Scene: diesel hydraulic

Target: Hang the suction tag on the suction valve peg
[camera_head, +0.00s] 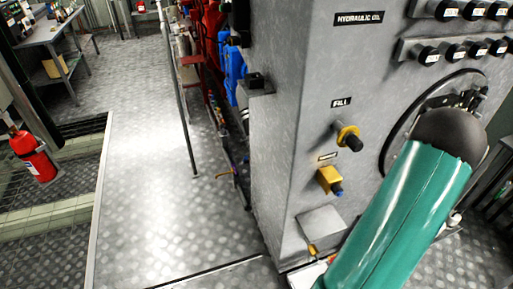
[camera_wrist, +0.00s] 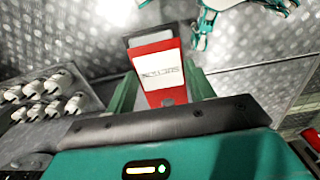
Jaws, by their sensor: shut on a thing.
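A red tag with a white label (camera_wrist: 160,72) is in the wrist view, and its lettering is too blurred to read surely. My gripper (camera_wrist: 162,90) is shut on this tag, with a green finger on each side. In the head view my arm crosses the right side, and neither the gripper nor the tag shows clearly there. No peg clearly marked suction shows. A yellow block with a blue end (camera_head: 328,180) sits on the cabinet face under a small label that I cannot read. A yellow-collared black knob (camera_head: 347,138) is above it, under the label FILL.
The grey hydraulic oil cabinet (camera_head: 280,130) fills the middle right, with rows of black knobs (camera_head: 450,52) on top. A thin post (camera_head: 181,100) and red and blue equipment (camera_head: 232,65) stand left of it. The walkway (camera_head: 150,190) is clear. A fire extinguisher (camera_head: 33,155) is far left.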

